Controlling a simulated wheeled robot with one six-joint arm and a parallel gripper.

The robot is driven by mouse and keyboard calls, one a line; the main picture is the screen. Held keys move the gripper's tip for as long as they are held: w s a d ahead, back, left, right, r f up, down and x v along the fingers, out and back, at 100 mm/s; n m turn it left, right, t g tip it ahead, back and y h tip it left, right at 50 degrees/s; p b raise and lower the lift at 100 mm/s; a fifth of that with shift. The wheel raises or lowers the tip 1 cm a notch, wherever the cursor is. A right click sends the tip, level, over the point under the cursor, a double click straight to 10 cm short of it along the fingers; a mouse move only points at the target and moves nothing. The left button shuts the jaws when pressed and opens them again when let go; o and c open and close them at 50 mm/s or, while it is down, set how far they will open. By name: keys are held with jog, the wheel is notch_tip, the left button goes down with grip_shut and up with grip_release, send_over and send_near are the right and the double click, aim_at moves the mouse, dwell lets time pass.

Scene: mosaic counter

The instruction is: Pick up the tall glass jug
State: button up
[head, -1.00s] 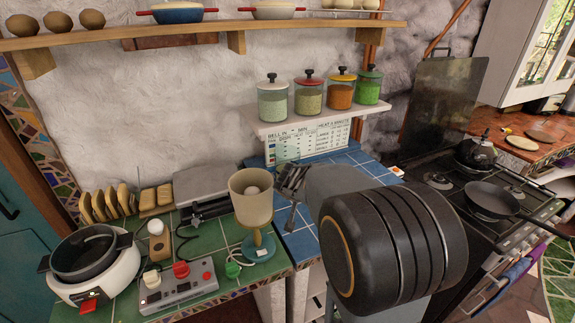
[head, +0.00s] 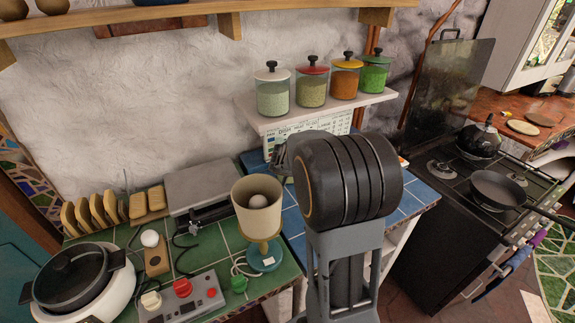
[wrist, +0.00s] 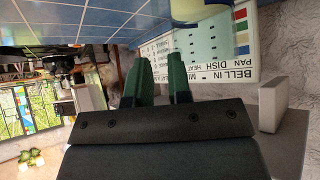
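I cannot make out a tall glass jug in either view; my arm hides part of the blue-tiled counter (head: 408,204) in the head view. My gripper (wrist: 160,65) shows in the wrist view with its two green fingers apart and nothing between them. It points towards the white printed sign (wrist: 205,50) by the wall. In the head view my gripper is mostly hidden behind my thick black arm joint.
Several lidded glass jars (head: 312,87) stand on a white shelf (head: 263,122) above the blue counter. A beige goblet-shaped item (head: 257,220) stands on green tiles left of my arm. A stove with a pan (head: 497,190) is at the right.

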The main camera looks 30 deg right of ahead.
jog(key=shift+d+p+x, duration=0.1)
jog(key=shift+p+x, duration=0.25)
jog(key=shift+x, duration=2.5)
jog(key=shift+d+p+x, duration=0.15)
jog(key=shift+p+x, duration=0.2)
jog(key=shift+x, duration=2.5)
jog(key=shift+s, duration=0.15)
jog(key=shift+c, duration=0.3)
grip_shut()
jog(key=shift+r, duration=0.15)
